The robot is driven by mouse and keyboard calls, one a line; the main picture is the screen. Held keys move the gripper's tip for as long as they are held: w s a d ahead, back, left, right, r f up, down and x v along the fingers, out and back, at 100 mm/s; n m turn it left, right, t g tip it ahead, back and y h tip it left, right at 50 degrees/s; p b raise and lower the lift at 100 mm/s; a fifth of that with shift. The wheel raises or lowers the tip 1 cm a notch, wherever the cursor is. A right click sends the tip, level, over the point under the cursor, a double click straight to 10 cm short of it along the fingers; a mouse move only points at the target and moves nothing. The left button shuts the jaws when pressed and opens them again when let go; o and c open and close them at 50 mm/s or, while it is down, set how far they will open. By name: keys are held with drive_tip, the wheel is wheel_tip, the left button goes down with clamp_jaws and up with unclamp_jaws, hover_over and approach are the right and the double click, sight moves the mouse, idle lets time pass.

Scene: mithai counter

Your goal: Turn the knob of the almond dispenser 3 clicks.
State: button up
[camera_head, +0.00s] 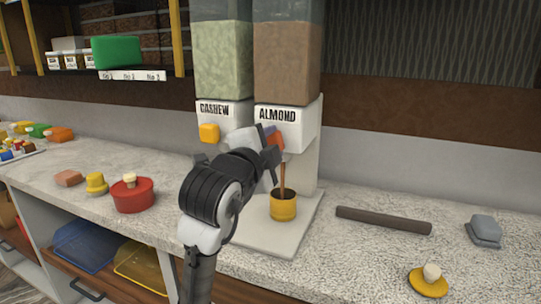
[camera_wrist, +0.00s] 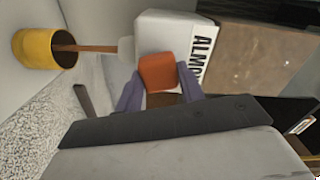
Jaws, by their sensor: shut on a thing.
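The almond dispenser (camera_head: 287,70) stands on the counter with a brown-filled hopper and an ALMOND label. The label also shows sideways in the wrist view (camera_wrist: 203,55). Its orange knob (camera_wrist: 157,72) sits between the fingers of my gripper (camera_wrist: 160,92), which is shut on it. In the head view my gripper (camera_head: 270,150) partly covers the knob (camera_head: 273,138). A yellow cup (camera_head: 283,208) stands below the spout, and a brown stream or stick rises from it toward the spout. I cannot tell which of these it is.
The cashew dispenser (camera_head: 223,62) with a yellow knob (camera_head: 209,132) stands close on the left. A red round container (camera_head: 132,195) is farther left. A dark rod (camera_head: 383,220), a grey block (camera_head: 485,230) and a yellow lid (camera_head: 428,282) lie on the right.

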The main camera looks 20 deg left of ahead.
drive_tip(key=shift+f+m+b, duration=0.1)
drive_tip(key=shift+m+b, duration=0.8)
drive_tip(key=shift+m, duration=0.7)
drive_tip(key=o, duration=1)
drive_tip(key=s+b, duration=0.1)
drive_tip(key=s, duration=1.3)
drive_tip(key=shift+a+b, duration=0.2)
drive_tip(key=shift+b, duration=0.15)
drive_tip(key=shift+w, duration=0.1)
